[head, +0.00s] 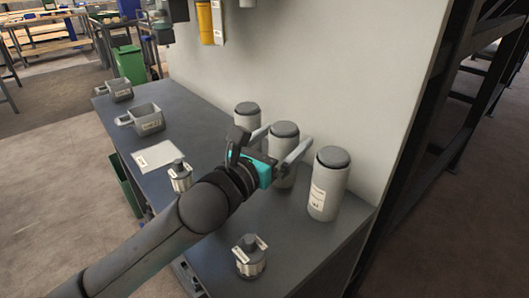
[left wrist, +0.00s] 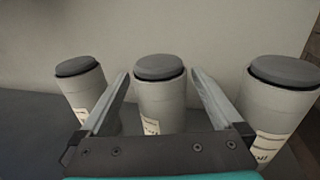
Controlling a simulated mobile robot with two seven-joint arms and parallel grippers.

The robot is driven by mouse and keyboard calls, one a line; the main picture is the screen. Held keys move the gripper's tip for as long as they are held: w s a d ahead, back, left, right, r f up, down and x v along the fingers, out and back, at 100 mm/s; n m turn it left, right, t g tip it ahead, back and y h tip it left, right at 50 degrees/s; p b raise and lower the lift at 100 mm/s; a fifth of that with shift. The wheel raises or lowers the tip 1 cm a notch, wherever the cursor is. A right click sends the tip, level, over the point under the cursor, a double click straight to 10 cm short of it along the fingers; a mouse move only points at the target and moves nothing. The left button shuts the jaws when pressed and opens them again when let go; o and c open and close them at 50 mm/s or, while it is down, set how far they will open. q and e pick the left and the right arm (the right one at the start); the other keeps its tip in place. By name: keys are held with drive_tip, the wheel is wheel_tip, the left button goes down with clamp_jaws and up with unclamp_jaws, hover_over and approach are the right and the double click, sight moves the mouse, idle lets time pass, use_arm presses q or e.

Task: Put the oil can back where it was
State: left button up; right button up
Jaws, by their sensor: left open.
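Three pale grey canisters with dark lids stand upright in a row along the wall: a rear one (head: 247,116), a middle one (head: 284,176) and a front one (head: 329,190). I cannot tell for sure which is the oil can; the label on the right canister (left wrist: 270,110) is only partly readable in the left wrist view. My left gripper (head: 284,141) is open, with one finger on each side of the middle canister. In the left wrist view, this canister (left wrist: 161,100) shows between the fingers, with gaps to both. My right gripper is out of view.
On the dark bench (head: 215,138) stand two small metal pots (head: 180,176) (head: 249,257), a white sheet (head: 158,156) and two grey bins (head: 147,119) (head: 118,89). The wall (head: 340,80) rises close behind the canisters. The bench ends just right of the front canister.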

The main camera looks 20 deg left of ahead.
use_arm(q)
drive_tip(key=p+v, duration=0.1)
drive_tip(key=v, duration=1)
drive_tip(key=shift+s+p, duration=0.3)
drive_tip(key=shift+p, duration=0.1)
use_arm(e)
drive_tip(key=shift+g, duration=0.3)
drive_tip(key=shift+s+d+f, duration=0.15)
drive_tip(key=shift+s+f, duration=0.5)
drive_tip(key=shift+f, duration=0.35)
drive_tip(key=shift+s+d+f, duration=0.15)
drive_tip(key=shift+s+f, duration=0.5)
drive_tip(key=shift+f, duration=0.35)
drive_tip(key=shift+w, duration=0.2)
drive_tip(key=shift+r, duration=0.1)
